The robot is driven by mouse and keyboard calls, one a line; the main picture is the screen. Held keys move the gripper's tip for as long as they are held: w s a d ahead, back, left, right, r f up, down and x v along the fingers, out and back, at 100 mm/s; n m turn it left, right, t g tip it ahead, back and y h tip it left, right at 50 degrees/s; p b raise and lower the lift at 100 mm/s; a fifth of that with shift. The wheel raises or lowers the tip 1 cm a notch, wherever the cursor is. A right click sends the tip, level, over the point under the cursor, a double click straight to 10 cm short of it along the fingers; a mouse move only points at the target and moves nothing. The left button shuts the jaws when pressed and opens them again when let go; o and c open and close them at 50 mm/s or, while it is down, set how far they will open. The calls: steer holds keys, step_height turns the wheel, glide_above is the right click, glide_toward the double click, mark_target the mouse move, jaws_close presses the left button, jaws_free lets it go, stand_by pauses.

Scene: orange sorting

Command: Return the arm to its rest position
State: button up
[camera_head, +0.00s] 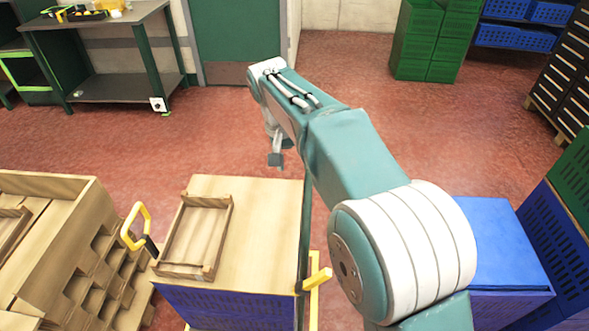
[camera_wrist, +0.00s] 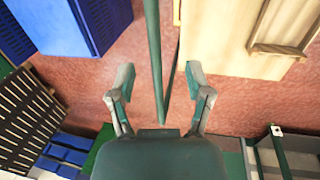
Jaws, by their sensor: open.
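My arm stretches forward from the lower right of the head view, bent at the elbow. My gripper (camera_head: 277,160) hangs beyond the far edge of a wooden-topped stand (camera_head: 265,225), above the red floor. In the wrist view my gripper (camera_wrist: 160,74) has its two fingers spread apart, with nothing between them. A green post (camera_wrist: 155,40) shows in line with the gap, and whether it is close to the fingers I cannot tell. No orange is seen in either view.
A shallow wooden tray (camera_head: 183,272) lies empty on the stand. A wooden rack (camera_head: 45,182) stands left, blue crates (camera_head: 500,250) right. A green workbench (camera_head: 110,22) stands at the back left, green crates (camera_head: 425,45) at the back right. Open floor (camera_head: 200,140) lies between.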

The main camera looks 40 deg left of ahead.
stand_by(0.4)
steer(key=w+d+r+m+y, duration=0.1)
steer(key=d+r, duration=0.2)
steer(key=d, duration=0.6)
steer(key=w+d+r+m+t, duration=0.15)
steer(key=d+r, duration=0.25)
steer(key=d, duration=0.6)
steer(key=w+d+r+m+g+y, duration=0.1)
steer(key=w+d+r, duration=0.15)
steer(key=d, duration=0.65)
steer(key=s+d+f+m+t, duration=0.1)
steer(key=s+d+f+t, duration=0.1)
steer(key=s+d, duration=0.6)
steer(key=s+d+f+m+t, duration=0.2)
steer(key=s+d, duration=0.6)
steer(key=d, duration=0.5)
steer(key=shift+f, duration=0.3)
steer(key=shift+w, duration=0.1)
steer(key=shift+c, duration=0.6)
